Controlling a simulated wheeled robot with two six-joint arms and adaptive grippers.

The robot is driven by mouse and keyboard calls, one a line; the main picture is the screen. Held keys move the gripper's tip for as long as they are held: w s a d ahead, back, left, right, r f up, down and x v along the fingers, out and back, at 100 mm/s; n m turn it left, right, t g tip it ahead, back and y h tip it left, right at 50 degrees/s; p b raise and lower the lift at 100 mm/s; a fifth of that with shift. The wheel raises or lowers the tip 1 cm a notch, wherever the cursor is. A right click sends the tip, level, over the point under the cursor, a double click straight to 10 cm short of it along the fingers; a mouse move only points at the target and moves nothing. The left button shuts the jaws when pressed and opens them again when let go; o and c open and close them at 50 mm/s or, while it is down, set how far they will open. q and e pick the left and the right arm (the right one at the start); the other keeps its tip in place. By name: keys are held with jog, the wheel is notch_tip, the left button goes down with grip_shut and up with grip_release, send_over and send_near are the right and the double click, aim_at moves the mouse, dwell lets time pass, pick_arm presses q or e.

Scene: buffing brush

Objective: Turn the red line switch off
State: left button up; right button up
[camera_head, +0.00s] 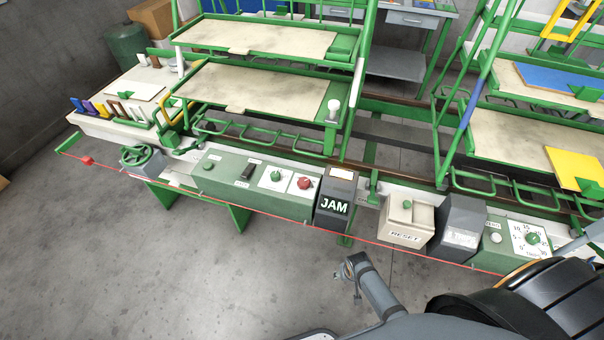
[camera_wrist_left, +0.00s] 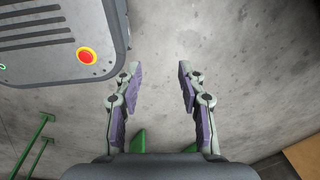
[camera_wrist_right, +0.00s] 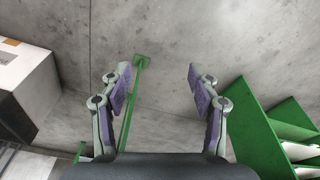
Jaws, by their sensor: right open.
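A red knob (camera_head: 305,183) sits on a white plate on the green control box (camera_head: 250,202), left of the black JAM box (camera_head: 335,203) in the head view. The marks by the knob are too small to read. What seems to be my left gripper (camera_head: 351,268) hangs over the floor in front of the boxes, apart from them. The left wrist view shows my left gripper (camera_wrist_left: 158,85) open and empty above the floor. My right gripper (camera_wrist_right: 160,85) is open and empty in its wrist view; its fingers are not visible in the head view.
A red cord (camera_head: 285,220) runs along the front of the boxes. The box also carries a green knob (camera_head: 276,175) and a black switch (camera_head: 246,172). The RESET box (camera_head: 405,222) and a dial (camera_head: 531,238) stand to the right. A green handwheel (camera_head: 140,157) is at left. Front floor is clear.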

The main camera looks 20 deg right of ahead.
jog(key=w+r+m, duration=0.1)
jog(key=w+r, duration=0.3)
jog(key=r, duration=0.5)
jog(key=w+a+r+m+p, duration=0.1)
jog(key=w+r, duration=0.3)
jog(key=r, duration=0.5)
jog(key=w+a+r+m+p, duration=0.1)
jog(key=w+r+m, duration=0.2)
jog(key=r, duration=0.6)
jog(key=shift+w+a+r, duration=0.2)
jog(key=shift+w+r, duration=0.05)
jog(key=shift+w, duration=0.35)
notch_tip(320, 180, up, 10)
jog(key=r+m+g, duration=0.1)
jog(key=m+g, duration=0.1)
jog(key=m, duration=0.9)
send_over(303, 181)
jog(key=shift+y, duration=0.4)
notch_tip(303, 181, down, 11)
jog(key=shift+p, duration=0.6)
pick_arm(q)
jog(key=r, duration=0.1)
jog(key=w+r, duration=0.1)
jog(key=r, duration=0.2)
jog(key=shift+w, duration=0.25)
pick_arm(e)
jog(key=shift+n, duration=0.3)
jog(key=c, duration=1.2)
